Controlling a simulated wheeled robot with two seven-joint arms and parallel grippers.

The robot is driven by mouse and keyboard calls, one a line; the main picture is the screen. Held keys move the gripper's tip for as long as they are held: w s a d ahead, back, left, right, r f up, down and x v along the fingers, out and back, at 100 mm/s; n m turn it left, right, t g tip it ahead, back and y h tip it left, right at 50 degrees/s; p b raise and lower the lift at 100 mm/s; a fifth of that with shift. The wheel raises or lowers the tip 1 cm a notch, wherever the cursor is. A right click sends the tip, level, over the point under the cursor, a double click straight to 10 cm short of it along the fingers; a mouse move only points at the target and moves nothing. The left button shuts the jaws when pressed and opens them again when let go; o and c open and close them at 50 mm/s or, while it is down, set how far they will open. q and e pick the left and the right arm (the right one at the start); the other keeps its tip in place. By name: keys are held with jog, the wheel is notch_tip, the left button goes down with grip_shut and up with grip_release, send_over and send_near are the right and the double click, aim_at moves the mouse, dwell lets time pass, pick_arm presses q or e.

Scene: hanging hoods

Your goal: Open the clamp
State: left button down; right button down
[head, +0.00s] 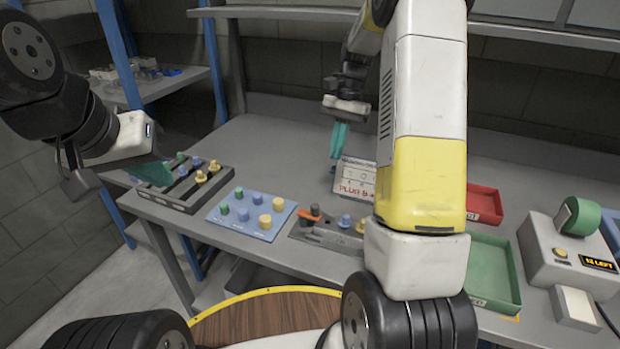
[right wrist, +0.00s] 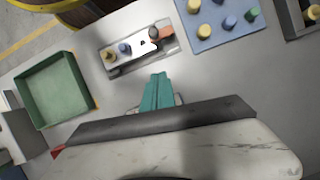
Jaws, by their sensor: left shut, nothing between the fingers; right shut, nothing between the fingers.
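The clamp appears to be the grey fixture (head: 330,237) at the table's front edge, with an orange-red handle (head: 307,215) at its left end. Blue and yellow knobbed pieces stand on it. Part of it is hidden behind my right arm in the head view. In the right wrist view the fixture (right wrist: 128,64) lies beyond the fingers, apart from them. My right gripper (head: 338,140) is shut and empty above the back of the table; its teal fingers also show in the right wrist view (right wrist: 158,92). My left gripper (head: 157,172) is shut and empty by the dark rack.
A dark rack (head: 180,203) and a blue board (head: 225,227) hold coloured knobs on the left. A small sign (head: 352,180) stands mid-table. A green tray (head: 493,275), a red tray (head: 484,203) and a device with a display (head: 565,260) are right. The back left tabletop is clear.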

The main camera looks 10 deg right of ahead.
jog(key=shift+f, duration=0.1)
jog(key=s+a+f, duration=0.1)
jog(key=f, duration=0.2)
jog(key=s+a+f, duration=0.2)
jog(key=f, duration=0.1)
jog(key=s+a+f, duration=0.1)
jog(key=f, duration=0.2)
jog(key=shift+s+a+f, duration=0.1)
jog(key=shift+s+a, duration=0.1)
jog(key=shift+s, duration=0.2)
jog(key=shift+s+a, duration=0.4)
